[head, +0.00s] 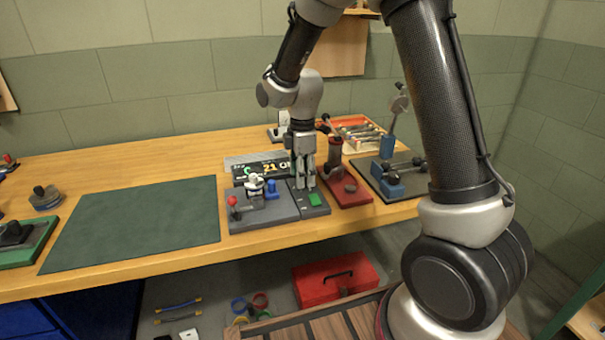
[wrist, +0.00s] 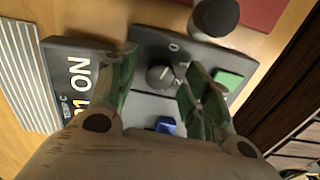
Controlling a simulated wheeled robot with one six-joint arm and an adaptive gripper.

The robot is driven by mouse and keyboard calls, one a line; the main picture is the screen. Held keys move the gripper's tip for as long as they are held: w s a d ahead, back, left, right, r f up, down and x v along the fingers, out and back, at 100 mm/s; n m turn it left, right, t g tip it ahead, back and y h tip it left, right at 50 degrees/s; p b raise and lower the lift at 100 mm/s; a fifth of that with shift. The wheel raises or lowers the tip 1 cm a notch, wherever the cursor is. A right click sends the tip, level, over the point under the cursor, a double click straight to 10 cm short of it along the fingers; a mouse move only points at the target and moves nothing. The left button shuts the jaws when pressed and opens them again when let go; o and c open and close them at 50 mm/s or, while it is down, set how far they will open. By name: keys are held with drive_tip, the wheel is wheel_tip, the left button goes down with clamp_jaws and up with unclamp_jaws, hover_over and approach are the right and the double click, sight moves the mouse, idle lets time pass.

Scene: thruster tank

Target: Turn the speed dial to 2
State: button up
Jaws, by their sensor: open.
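The speed dial (wrist: 160,77) is a dark round knob on a grey panel, with a white "0" printed beside it in the wrist view. I cannot read its setting. My gripper (wrist: 163,64) is open, its green-padded fingers on either side of the dial in that view; I cannot tell whether they touch it. In the head view my gripper (head: 304,176) points down over the right part of the grey unit (head: 280,214) and I cannot make out the dial there.
A green button (wrist: 228,79) sits close beside the right finger. A blue part (wrist: 166,125) and a dark display reading "ON" (wrist: 80,75) are nearby. A red-based fixture (head: 349,190) stands right of the unit. The green mat (head: 140,222) at left is clear.

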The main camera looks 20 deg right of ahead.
drive_tip(key=c, duration=1)
drive_tip(key=shift+c, duration=0.2)
drive_tip(key=shift+m, duration=0.3)
drive_tip(key=m, duration=1.4)
drive_tip(key=shift+w+m, duration=0.1)
drive_tip(key=shift+m, duration=2.4)
